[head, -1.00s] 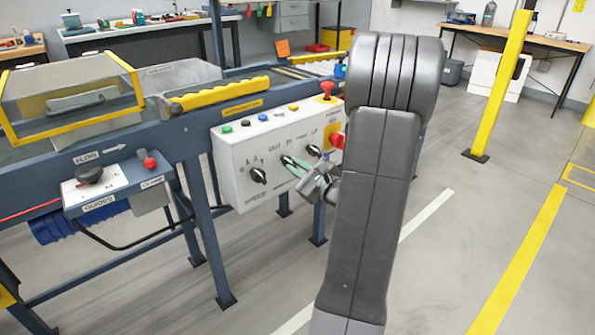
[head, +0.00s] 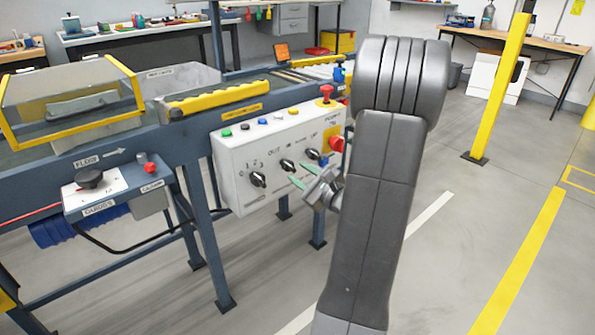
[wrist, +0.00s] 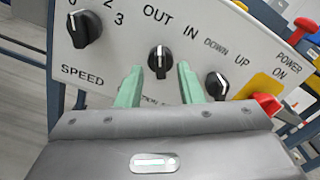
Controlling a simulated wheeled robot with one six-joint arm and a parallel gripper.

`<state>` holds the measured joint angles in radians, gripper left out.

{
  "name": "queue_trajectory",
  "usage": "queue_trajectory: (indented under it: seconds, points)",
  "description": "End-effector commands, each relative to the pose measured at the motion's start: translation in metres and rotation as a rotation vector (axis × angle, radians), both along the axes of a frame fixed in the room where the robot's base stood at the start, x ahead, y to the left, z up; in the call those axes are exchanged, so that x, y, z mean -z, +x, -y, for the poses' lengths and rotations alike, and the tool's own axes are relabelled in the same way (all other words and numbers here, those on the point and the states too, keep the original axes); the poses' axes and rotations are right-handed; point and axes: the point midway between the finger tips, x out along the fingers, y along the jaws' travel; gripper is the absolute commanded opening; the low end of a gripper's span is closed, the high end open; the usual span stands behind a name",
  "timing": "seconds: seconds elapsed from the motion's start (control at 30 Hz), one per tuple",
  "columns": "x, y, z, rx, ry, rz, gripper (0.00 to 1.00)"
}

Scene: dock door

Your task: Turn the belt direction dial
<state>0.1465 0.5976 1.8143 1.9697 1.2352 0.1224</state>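The belt direction dial is the black knob (wrist: 160,60) between the OUT and IN labels; its white pointer line is roughly upright. It also shows in the head view (head: 287,165) on the white control box (head: 236,170). My gripper (wrist: 159,82) has its two green fingers spread apart, one on each side below the knob. In the head view my gripper (head: 304,174) is just in front of and below the knob, apart from the box face. The label under the knob is partly hidden by the fingers.
The speed knob (wrist: 84,28) is to the left of the dial and the DOWN/UP knob (wrist: 216,86) close to its right. A red power switch (head: 336,144) and a red mushroom button (head: 326,92) are on the box's right side. Floor in front is clear.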

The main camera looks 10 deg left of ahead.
Motion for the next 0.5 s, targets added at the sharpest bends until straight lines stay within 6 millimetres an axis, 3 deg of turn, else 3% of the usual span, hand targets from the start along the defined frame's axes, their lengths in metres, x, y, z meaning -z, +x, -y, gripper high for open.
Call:
queue_trajectory:
  seconds: [0.3,0.5]
  points:
    - [-0.003,-0.039,0.053,0.007,0.001,-0.002,0.34]
    - [-0.002,-0.059,0.078,0.005,0.0,-0.001,0.34]
